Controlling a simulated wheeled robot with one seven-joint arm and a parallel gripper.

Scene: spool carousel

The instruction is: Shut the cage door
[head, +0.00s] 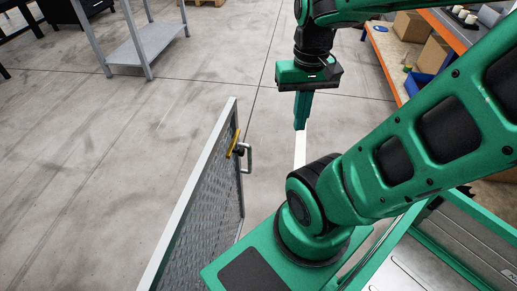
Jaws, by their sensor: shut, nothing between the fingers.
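The cage door (187,220) is a grey-framed mesh panel standing upright at the lower middle of the head view. Its free top corner points away from me. A metal pull handle (249,158) and a yellow latch piece (232,146) sit near that far edge, on the door's right side. My gripper (301,127) points down, to the right of the door's far edge and apart from the handle. Its fingers are together and hold nothing. The rest of the cage and the door's hinge side are not clearly in view.
An orange-edged shelf (384,62) with cardboard boxes (410,26) and a blue bin (417,84) stands at upper right. A grey metal table (146,42) stands at upper left. The concrete floor left of the door is clear.

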